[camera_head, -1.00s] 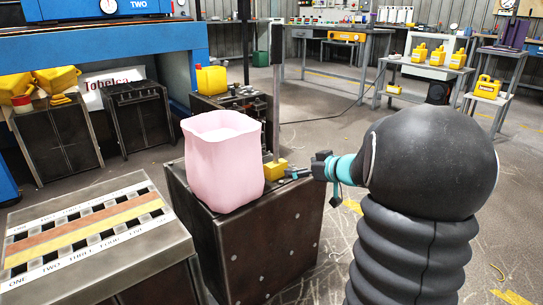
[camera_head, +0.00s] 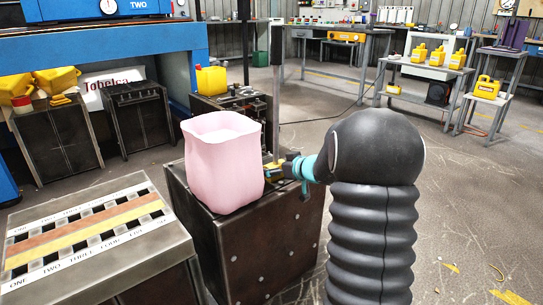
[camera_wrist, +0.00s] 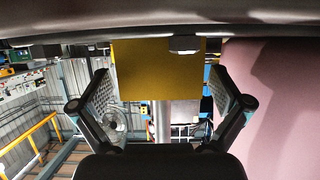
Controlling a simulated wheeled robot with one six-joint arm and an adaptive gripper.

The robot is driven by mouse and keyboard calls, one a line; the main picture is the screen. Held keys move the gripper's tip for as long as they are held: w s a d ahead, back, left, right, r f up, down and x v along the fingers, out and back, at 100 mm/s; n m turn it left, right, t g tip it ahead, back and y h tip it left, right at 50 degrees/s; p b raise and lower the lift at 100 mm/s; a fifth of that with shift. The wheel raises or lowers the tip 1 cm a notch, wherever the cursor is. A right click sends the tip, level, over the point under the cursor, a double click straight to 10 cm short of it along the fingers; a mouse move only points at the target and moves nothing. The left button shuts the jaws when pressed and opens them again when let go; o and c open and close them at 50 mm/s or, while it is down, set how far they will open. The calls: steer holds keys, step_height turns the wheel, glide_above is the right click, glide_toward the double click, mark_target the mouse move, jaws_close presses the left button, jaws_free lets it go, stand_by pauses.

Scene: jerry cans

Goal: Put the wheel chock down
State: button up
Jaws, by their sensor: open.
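The wheel chock is a small yellow block (camera_head: 272,173) on the dark metal cabinet (camera_head: 262,240), just right of a pink container (camera_head: 223,160). My gripper (camera_head: 288,170) is at the chock's right side and partly hides it. In the wrist view the chock (camera_wrist: 155,68) shows as a flat yellow face between my two open fingers (camera_wrist: 160,100). Gaps show beside the fingers, and I cannot tell whether either touches it.
The pink container stands close to my gripper and fills the right of the wrist view. A grey post (camera_head: 276,100) rises behind the chock. A slotted table (camera_head: 95,235) stands at left. Yellow jerry cans (camera_head: 420,53) stand on a back-right bench. Floor at right is clear.

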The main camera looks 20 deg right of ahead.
mark_target(274, 154)
steer(key=x, duration=0.2)
steer(key=shift+w+a+f, duration=0.1)
steer(key=shift+w, duration=0.1)
steer(key=c, duration=1.6)
steer(key=shift+c, duration=0.8)
steer(key=shift+r, duration=0.25)
steer(key=r, duration=0.4)
steer(key=shift+s+d+r, duration=0.15)
steer(key=shift+s+d, duration=0.05)
steer(key=shift+d, duration=0.1)
steer(key=s+d+r+p, duration=0.1)
steer(key=s+d+r, duration=0.6)
steer(key=d, duration=0.1)
steer(key=r+p, duration=0.9)
steer(key=shift+s, duration=0.25)
